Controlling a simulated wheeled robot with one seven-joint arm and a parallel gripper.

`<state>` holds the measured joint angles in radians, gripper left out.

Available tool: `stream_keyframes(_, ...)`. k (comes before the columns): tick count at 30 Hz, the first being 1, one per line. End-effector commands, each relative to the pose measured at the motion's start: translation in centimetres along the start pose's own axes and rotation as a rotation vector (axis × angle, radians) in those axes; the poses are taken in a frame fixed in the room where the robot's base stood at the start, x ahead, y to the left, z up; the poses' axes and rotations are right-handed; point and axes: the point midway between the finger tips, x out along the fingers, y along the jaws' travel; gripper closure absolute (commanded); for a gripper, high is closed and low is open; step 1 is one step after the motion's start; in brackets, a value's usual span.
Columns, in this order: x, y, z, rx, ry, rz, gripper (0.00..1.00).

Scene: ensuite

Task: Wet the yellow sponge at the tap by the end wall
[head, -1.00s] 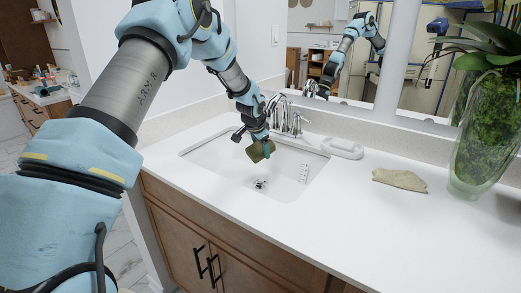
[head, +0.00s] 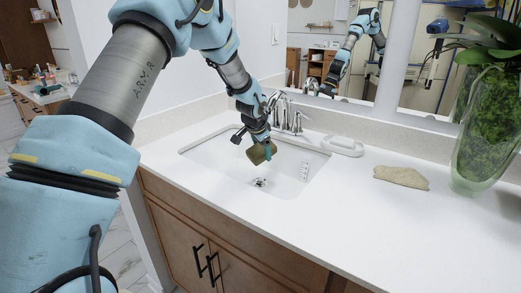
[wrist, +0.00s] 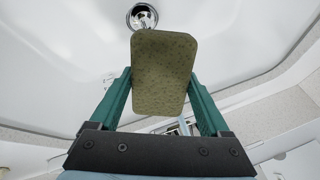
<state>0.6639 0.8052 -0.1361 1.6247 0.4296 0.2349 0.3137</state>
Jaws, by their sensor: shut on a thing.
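The yellow sponge (head: 258,155), olive-yellow in this light, is held between the two green fingers of my gripper (head: 266,150). In the wrist view the sponge (wrist: 163,72) stands out past the fingers, and my gripper (wrist: 160,100) is shut on its two sides. In the head view the sponge is over the sink basin (head: 222,158), above the drain and not touching the bottom. The chrome tap (head: 284,113) stands behind the basin, close behind my gripper, partly hidden by my arm. I cannot tell whether water runs or whether the sponge is under the spout.
A white soap dish (head: 342,146) sits right of the tap. Mirrors line the wall behind. The front counter is clear.

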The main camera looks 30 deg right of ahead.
Motion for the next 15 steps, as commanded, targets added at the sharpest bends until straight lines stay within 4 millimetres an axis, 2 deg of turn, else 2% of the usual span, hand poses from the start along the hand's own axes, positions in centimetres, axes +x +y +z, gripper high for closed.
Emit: stream_keyframes(15, -1.8, 2.3, 2.7, 0.0, 0.0, -0.001, 0.64)
